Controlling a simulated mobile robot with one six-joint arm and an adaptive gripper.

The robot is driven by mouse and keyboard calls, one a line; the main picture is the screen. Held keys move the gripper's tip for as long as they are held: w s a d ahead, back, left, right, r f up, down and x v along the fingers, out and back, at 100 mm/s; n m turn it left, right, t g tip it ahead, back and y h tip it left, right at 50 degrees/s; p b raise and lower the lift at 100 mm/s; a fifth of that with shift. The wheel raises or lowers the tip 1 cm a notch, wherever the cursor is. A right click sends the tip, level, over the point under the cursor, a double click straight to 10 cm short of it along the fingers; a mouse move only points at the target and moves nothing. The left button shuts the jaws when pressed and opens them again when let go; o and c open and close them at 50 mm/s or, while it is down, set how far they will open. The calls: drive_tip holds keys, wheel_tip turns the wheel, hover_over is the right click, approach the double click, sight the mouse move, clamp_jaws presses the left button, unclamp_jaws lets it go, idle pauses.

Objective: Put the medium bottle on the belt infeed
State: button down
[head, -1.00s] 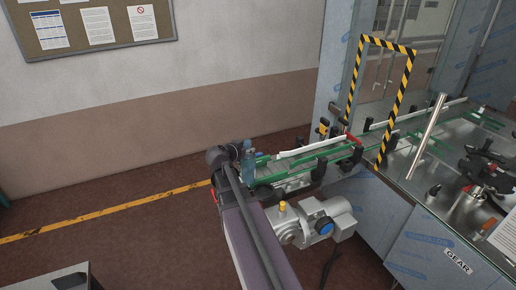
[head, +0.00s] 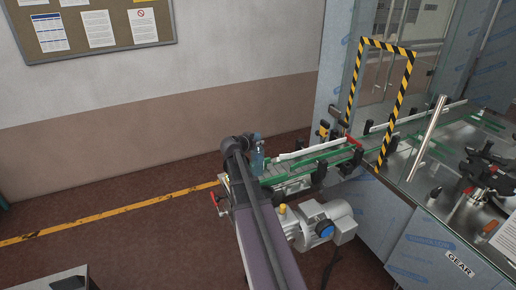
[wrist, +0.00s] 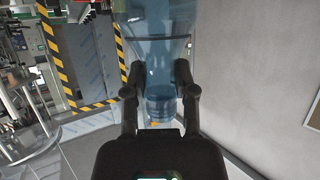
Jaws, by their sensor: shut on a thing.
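The medium bottle (head: 257,158) is a translucent blue bottle at the near-left end of the conveyor in the head view. It fills the upper middle of the wrist view (wrist: 157,60). My gripper (wrist: 160,92) has one finger on each side of the bottle and is shut on it. In the head view my arm hides the gripper and part of the bottle. The belt infeed (head: 281,170) is the near end of the green-edged conveyor. The bottle appears at or over this end; I cannot tell whether its base touches the belt.
White and green guide rails (head: 312,148) run along the conveyor toward a yellow-black striped frame (head: 350,85) at the glass machine enclosure. A grey motor (head: 335,222) hangs below the conveyor. Open floor (head: 130,240) lies to the left.

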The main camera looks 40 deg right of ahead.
drive_tip(key=shift+w+d+f, duration=0.2)
drive_tip(key=shift+w+d, duration=0.1)
drive_tip(key=shift+d, duration=0.3)
drive_tip(key=shift+a+f+b, duration=0.1)
drive_tip(key=shift+f+b, duration=1.5)
drive_tip(key=shift+b, duration=0.25)
drive_tip(key=shift+f, duration=0.1)
drive_tip(key=shift+c, duration=2.1)
unclamp_jaws()
drive_tip(key=shift+r, duration=0.2)
drive_tip(key=p+v, duration=0.5)
drive_tip(key=v, duration=0.7)
drive_tip(key=shift+s+a+f, duration=0.1)
drive_tip(key=shift+f, duration=0.1)
